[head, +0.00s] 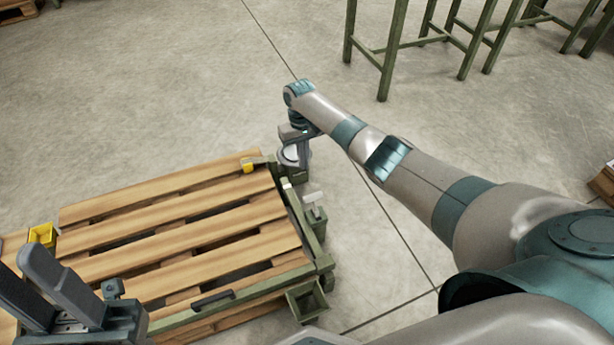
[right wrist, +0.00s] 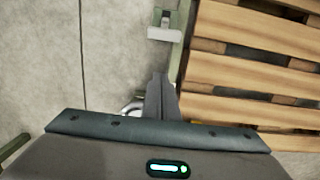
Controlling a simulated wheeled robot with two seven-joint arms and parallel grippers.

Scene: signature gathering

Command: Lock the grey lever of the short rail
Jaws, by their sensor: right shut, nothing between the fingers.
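The green rail (head: 304,226) runs along the right end of the wooden pallet. A light grey lever (head: 313,197) sits on its outer side; it also shows at the top of the right wrist view (right wrist: 165,33), sticking out sideways from its green bracket. My right gripper (head: 303,166) is beyond the lever, by the rail's far corner. In the right wrist view its fingers (right wrist: 160,78) are together and empty, apart from the lever. My left gripper (head: 42,270) is at the lower left, its two dark fingers spread. Whether the lever is locked is unclear.
The slatted pallet (head: 190,215) fills the lower left. A black handle (head: 212,300) is on its front side. A pale round part (head: 289,154) is close to my right gripper. The floor right of the rail is open.

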